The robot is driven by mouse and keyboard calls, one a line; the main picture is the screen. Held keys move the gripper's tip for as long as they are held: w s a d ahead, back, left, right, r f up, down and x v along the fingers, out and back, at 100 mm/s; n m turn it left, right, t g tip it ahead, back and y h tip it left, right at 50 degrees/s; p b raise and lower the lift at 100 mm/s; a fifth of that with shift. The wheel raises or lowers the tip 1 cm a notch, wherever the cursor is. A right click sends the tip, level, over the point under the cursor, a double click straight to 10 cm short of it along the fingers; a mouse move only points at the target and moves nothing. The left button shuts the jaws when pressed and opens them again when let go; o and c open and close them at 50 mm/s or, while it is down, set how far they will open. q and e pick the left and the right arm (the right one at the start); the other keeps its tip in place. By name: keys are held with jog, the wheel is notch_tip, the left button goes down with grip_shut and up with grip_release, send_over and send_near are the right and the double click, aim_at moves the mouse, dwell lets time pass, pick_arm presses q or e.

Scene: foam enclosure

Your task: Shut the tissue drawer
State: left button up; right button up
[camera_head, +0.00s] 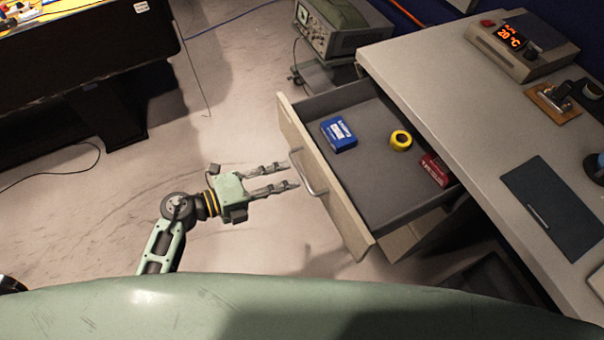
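The drawer (352,203) is pulled far out of the grey desk (412,62), its front panel facing left. A metal bar handle (309,174) is on the panel. Inside lie a blue box (338,135), a yellow roll (400,140) and a dark red box (435,170); I see no clear tissues. My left gripper (285,178) is open and empty, its two fingers spread and pointing right toward the handle. The fingertips are just left of the handle; I cannot tell whether they touch it. My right gripper is not in view.
An instrument on a cart (338,25) stands behind the drawer. A dark table (90,62) is at upper left. The floor around my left arm is clear.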

aim_at(302, 174)
pick_arm(q)
jog(key=x, duration=0.5)
jog(key=shift+w+d+p, duration=0.25)
jog(key=shift+d+p, duration=0.05)
jog(key=shift+d, duration=0.05)
jog(key=shift+c, duration=0.5)
grip_shut()
jog(key=shift+f, duration=0.1)
